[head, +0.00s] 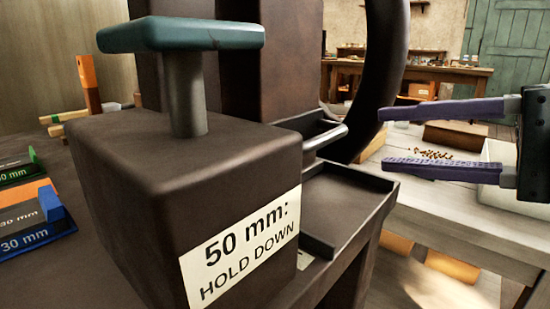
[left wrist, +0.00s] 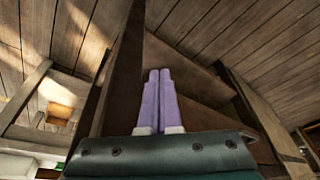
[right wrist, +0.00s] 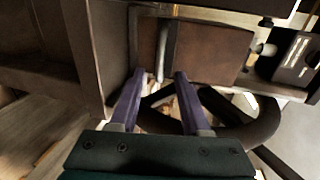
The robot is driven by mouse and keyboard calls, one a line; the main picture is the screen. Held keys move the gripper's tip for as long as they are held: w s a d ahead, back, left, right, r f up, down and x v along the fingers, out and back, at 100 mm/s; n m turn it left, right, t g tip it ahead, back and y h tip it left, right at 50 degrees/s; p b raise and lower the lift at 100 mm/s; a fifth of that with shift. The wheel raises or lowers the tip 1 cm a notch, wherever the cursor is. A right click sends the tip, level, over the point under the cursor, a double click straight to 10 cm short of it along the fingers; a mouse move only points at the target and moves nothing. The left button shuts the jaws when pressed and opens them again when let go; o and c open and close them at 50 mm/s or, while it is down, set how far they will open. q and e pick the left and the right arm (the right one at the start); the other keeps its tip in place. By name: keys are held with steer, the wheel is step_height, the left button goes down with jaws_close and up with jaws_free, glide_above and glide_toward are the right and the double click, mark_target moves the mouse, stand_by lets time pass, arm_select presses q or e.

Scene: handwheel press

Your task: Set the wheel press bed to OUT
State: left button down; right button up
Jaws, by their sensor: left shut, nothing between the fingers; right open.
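The wheel press shows in the head view with a dark block in front, labelled "50 mm: HOLD DOWN" (head: 245,250), and a teal T-handle (head: 183,35) on top. To the right of the block is a dark rimmed tray (head: 345,205), with a grey metal bar handle (head: 325,138) just above it. The bar also shows in the right wrist view (right wrist: 163,50). I cannot tell how far out the bed is. My right gripper (head: 382,139) is open and empty, right of the bar and apart from it. My left gripper (left wrist: 160,72) is shut and empty, outside the head view.
A large black handwheel (head: 393,70) stands behind the bar; its rim also shows in the right wrist view (right wrist: 262,128). A light table (head: 450,205) lies at right. Coloured pieces marked "30 mm" (head: 25,238) lie at far left. Brown boards surround my left gripper.

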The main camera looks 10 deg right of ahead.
mark_target(331, 140)
steer(key=b+x, duration=0.1)
steer(key=x, duration=0.8)
steer(key=shift+a+b, duration=0.1)
steer(key=shift+b, duration=0.25)
steer(key=shift+c, duration=0.3)
jaws_close()
stand_by(0.5)
